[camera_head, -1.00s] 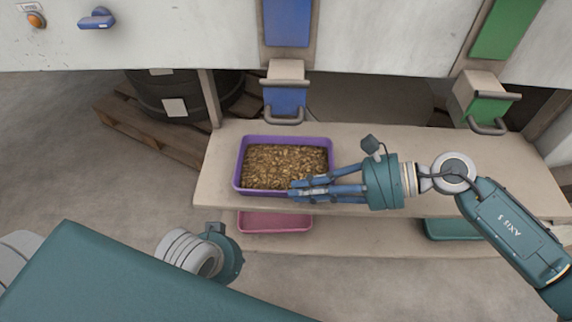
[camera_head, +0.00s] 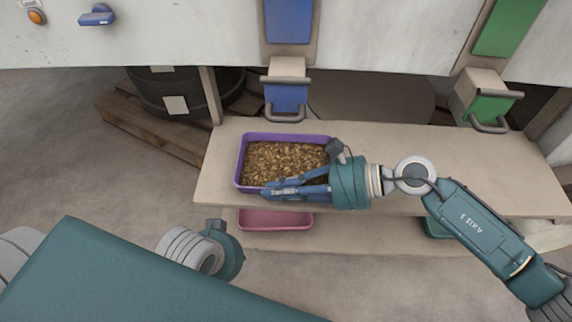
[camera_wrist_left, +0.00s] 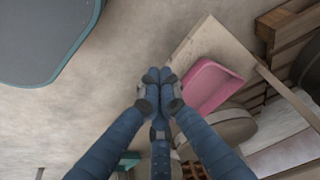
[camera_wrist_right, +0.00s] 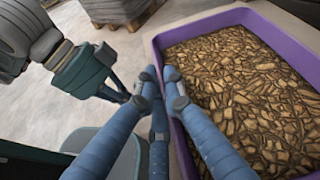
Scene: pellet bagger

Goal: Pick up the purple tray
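The purple tray (camera_head: 238,163), full of brown pellets, sits on the upper shelf at its left part. My right gripper (camera_head: 267,189) comes in from the right and lies along the tray's near long side. In the right wrist view my right gripper (camera_wrist_right: 161,74) has its fingertips slightly apart, one over the tray's inside and one outside the purple tray's rim (camera_wrist_right: 197,22). I cannot tell whether they touch the rim. In the left wrist view my left gripper (camera_wrist_left: 160,75) is shut and empty, with its fingertips together, away from the tray.
A pink tray (camera_head: 275,220) and a green tray (camera_head: 436,229) stand on the lower shelf. A blue chute (camera_head: 286,90) and a green chute (camera_head: 489,101) hang above the upper shelf (camera_head: 420,145). The shelf's middle is clear behind my right arm.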

